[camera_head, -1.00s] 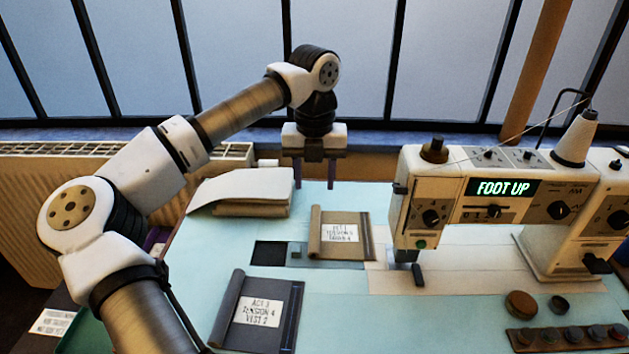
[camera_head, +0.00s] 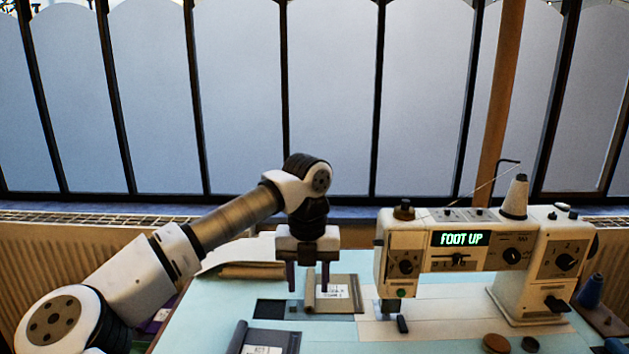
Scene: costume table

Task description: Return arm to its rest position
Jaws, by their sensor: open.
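My gripper (camera_head: 309,290) hangs pointing down at the end of my arm, above the pale blue table (camera_head: 205,318). Its two fingers are apart, with nothing held between them. In the picture it overlaps the left part of a grey-brown folder (camera_head: 350,304) with a white label. I cannot tell from this view how high above the table the fingertips are. My arm reaches in from the lower left.
A sewing machine (camera_head: 480,262) with a lit "FOOT UP" display stands right of my gripper. A second dark folder (camera_head: 238,338) lies at the front. Folded cloth (camera_head: 250,270) lies behind my arm. Windows and a radiator (camera_head: 45,255) stand behind the table.

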